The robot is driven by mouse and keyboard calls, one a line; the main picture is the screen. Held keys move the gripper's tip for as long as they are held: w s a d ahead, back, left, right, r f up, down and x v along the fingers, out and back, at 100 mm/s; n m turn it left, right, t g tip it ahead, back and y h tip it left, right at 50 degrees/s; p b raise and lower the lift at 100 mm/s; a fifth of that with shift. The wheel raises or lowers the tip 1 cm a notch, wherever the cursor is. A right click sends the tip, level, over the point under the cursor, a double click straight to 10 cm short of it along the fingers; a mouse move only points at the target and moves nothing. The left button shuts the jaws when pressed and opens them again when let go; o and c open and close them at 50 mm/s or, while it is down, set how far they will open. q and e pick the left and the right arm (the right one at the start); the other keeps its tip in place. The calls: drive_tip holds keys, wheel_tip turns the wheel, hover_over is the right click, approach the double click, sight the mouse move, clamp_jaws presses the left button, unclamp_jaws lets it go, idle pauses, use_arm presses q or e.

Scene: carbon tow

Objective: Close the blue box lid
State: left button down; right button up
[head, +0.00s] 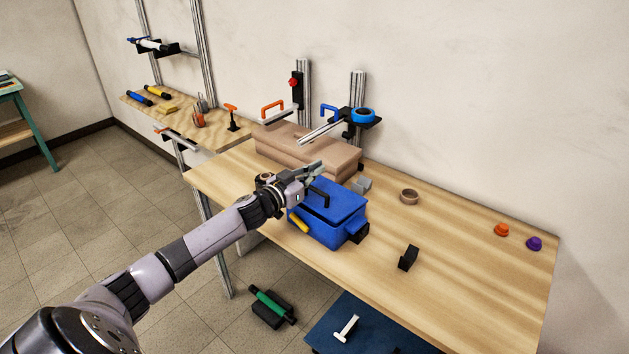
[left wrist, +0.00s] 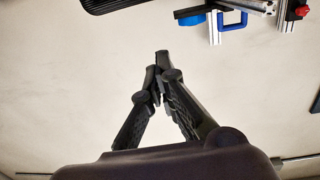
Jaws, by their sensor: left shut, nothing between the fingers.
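The blue box (head: 325,231) stands on the wooden table near its front edge. Its blue lid (head: 345,196) with a black handle is on top; a dark line shows between lid and box, and I cannot tell if the lid is fully down. My left gripper (head: 316,168) is over the back left of the lid, shut and empty, and hides part of it. I cannot tell whether it touches the lid. In the left wrist view the fingertips (left wrist: 162,62) meet against the pale wall, and the box does not show. My right gripper is not in view.
A tan block (head: 300,150) lies behind the box. A grey block (head: 362,185), a brown ring (head: 409,196) and a black holder (head: 408,258) are nearby. Orange (head: 502,230) and purple (head: 534,243) knobs are at the right. The table's right part is mostly clear.

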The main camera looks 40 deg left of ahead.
use_arm(q)
wheel_tip(320, 180, down, 3)
drive_tip(key=shift+d+r, duration=0.1)
drive_tip(key=shift+r, duration=0.05)
drive_tip(key=shift+s+f, duration=0.25)
drive_tip(key=shift+f, duration=0.3)
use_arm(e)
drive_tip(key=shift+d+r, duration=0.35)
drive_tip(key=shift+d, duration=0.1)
use_arm(q)
drive_tip(key=shift+f, duration=0.1)
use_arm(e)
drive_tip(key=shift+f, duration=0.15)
use_arm(q)
drive_tip(key=shift+s+f, duration=0.1)
drive_tip(key=shift+f, duration=0.15)
drive_tip(key=f+b, duration=0.1)
drive_tip(key=b, duration=0.1)
drive_tip(key=s+f+t+b, duration=0.1)
drive_tip(key=b, duration=0.2)
drive_tip(key=shift+b, duration=0.3)
drive_tip(key=shift+t+b, duration=0.4)
drive_tip(key=shift+s+a+r, duration=0.1)
drive_tip(key=shift+a+r, duration=0.05)
drive_tip(key=shift+a, duration=0.05)
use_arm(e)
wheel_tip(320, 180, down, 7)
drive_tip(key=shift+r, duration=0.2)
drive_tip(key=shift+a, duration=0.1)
